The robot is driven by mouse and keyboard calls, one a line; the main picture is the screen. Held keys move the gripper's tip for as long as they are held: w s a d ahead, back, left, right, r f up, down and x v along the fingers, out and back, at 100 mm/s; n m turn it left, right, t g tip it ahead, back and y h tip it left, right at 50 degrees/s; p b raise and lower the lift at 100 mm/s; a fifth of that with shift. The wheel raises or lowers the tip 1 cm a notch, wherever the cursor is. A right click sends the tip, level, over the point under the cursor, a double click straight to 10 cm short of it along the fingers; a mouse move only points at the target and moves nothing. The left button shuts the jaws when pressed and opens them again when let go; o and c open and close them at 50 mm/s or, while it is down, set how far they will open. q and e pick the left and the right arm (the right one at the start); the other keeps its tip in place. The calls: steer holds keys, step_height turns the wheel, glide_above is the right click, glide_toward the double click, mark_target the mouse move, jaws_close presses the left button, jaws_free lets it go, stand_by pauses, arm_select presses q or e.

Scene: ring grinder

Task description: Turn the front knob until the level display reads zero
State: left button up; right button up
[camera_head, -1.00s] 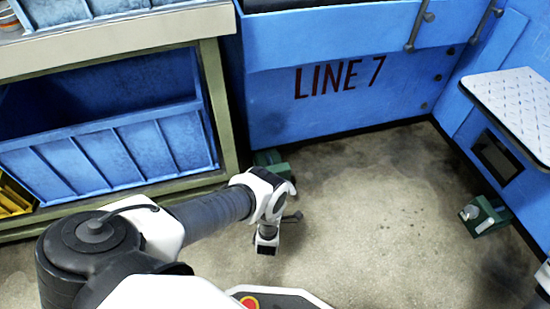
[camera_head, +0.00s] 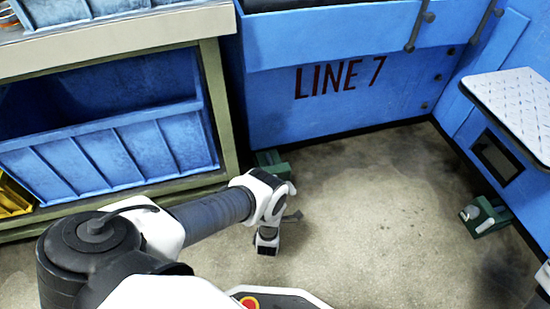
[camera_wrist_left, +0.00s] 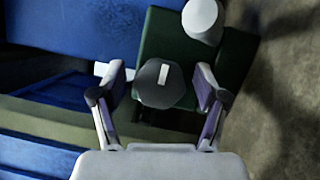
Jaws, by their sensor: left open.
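A dark grey faceted knob (camera_wrist_left: 158,85) with a white mark on its top sits on a green block (camera_wrist_left: 160,38) in the left wrist view. My left gripper (camera_wrist_left: 160,74) is open, with one finger on each side of the knob and a visible gap on both sides. In the head view my left arm reaches toward the green block (camera_head: 272,163) at the foot of the blue machine; the fingers and knob are mostly hidden by my wrist there. A dark panel (camera_head: 496,157) is set in the right blue wall; I cannot read anything on it.
A light grey rounded cap (camera_wrist_left: 202,18) stands on the green block beside the knob. A second green block (camera_head: 486,216) is on the floor at right. A workbench (camera_head: 222,110) with a blue bin (camera_head: 110,165) is at left. The concrete floor (camera_head: 390,220) is clear in the middle.

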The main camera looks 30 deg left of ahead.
arm_select(q)
steer(key=v, duration=0.7)
steer(key=shift+s+d, duration=0.15)
steer(key=shift+s, duration=0.1)
